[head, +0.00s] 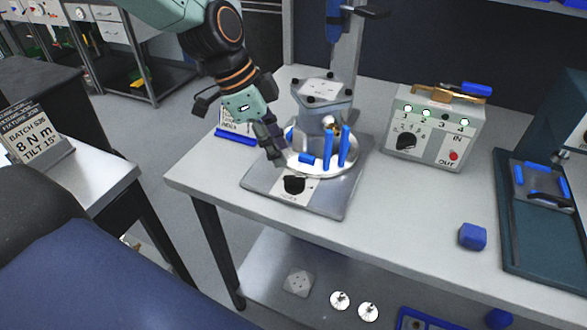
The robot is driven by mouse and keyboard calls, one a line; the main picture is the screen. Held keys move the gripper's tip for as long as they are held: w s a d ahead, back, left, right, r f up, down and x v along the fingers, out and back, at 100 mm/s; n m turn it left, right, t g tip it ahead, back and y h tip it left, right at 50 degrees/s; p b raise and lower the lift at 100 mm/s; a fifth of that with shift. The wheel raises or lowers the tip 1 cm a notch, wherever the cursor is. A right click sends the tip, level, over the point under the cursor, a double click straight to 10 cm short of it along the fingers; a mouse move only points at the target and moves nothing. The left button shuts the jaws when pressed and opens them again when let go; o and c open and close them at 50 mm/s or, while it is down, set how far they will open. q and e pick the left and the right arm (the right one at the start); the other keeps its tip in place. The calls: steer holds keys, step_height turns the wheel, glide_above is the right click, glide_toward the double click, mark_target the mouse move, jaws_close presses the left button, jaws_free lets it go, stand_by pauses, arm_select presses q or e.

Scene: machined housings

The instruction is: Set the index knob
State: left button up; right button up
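A black knob (293,184) sits on the front of the grey fixture plate (262,181); the print beside it is too small to read. A second black knob (406,141) is on the face of the grey control box (437,145), below a row of numbered lights. Which one is the index knob I cannot tell. My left gripper (274,150) points down just above and behind the plate knob, apparently apart from it. Its fingers overlap in this view, so their opening is unclear. A grey metal housing (318,103) stands on the round bright turntable (318,169). My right gripper is not in view.
Blue pins (343,147) stand upright on the turntable close to my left gripper. A blue block (472,236) lies at the bench's front right, left of a dark green press base (541,235). A sign (33,137) stands on the left table. The bench front is mostly clear.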

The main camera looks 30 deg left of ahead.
mark_target(294, 177)
arm_select(q)
steer(key=b+x, duration=0.1)
steer(key=x, duration=0.2)
steer(key=b+x, duration=0.1)
steer(key=x, duration=0.3)
steer(key=shift+w+a+f+b, duration=0.1)
steer(key=shift+a+f+b, duration=0.1)
steer(key=shift+b, duration=0.15)
steer(key=shift+d+f, duration=0.1)
steer(key=shift+d, duration=0.2)
steer(key=shift+w+a+f, duration=0.1)
steer(key=shift+a, duration=0.2)
steer(key=shift+d, duration=0.25)
steer(key=c, duration=0.4)
steer(key=shift+a, duration=0.1)
jaws_close()
